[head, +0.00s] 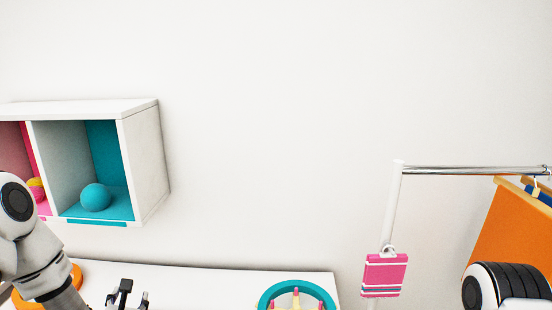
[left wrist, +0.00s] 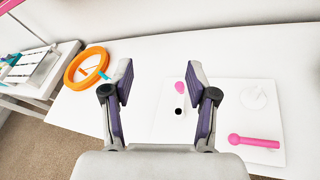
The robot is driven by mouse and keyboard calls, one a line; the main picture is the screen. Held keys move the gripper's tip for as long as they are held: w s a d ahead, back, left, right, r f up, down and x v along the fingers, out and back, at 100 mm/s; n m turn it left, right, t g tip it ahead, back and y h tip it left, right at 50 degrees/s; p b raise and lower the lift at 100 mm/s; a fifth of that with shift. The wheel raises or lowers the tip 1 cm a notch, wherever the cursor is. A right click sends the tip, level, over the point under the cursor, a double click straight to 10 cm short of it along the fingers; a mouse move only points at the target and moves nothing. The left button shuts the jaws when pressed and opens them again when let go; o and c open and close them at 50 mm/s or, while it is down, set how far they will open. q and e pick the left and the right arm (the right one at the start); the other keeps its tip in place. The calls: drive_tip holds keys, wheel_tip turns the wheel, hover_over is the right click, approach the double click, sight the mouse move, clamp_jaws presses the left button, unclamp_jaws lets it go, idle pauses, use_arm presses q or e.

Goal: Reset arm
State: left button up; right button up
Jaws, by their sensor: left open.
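My left gripper (head: 127,296) shows at the bottom edge of the head view, its arm coming in from the left. In the left wrist view the same gripper (left wrist: 158,85) has its two fingers spread wide, with nothing between them. It is above a white table (left wrist: 240,58). My right gripper is outside both views; only part of my right arm shows at the lower right of the head view.
A white wall shelf (head: 146,165) holds a teal ball (head: 95,197). A pink tag (head: 385,275) hangs by the metal rail (head: 470,170). An orange ring (left wrist: 72,65), a pink stick (left wrist: 254,141) and a teal ring (head: 268,294) are on the table.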

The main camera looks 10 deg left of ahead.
use_arm(q)
drive_tip(key=s+d+f+m+g+h, duration=0.3)
drive_tip(key=s+d+f+m, duration=0.4)
drive_tip(key=f, duration=0.3)
drive_tip(key=s+d+f+m+g+h, duration=0.2)
drive_tip(key=s+d+f+m+g, duration=0.3)
drive_tip(key=f+m, duration=0.4)
drive_tip(key=s+d+f+m+g, duration=0.2)
drive_tip(key=s+m, duration=0.6)
drive_tip(key=m, duration=0.1)
drive_tip(key=s+d+f+m+g+h, duration=0.1)
drive_tip(key=s+d+f+m+g, duration=0.1)
drive_tip(key=s+m, duration=0.7)
drive_tip(key=shift+d+f+m+g, duration=0.4)
drive_tip(key=shift+d+m+g, duration=0.3)
drive_tip(key=shift+d, duration=0.15)
drive_tip(key=shift+s, duration=0.15)
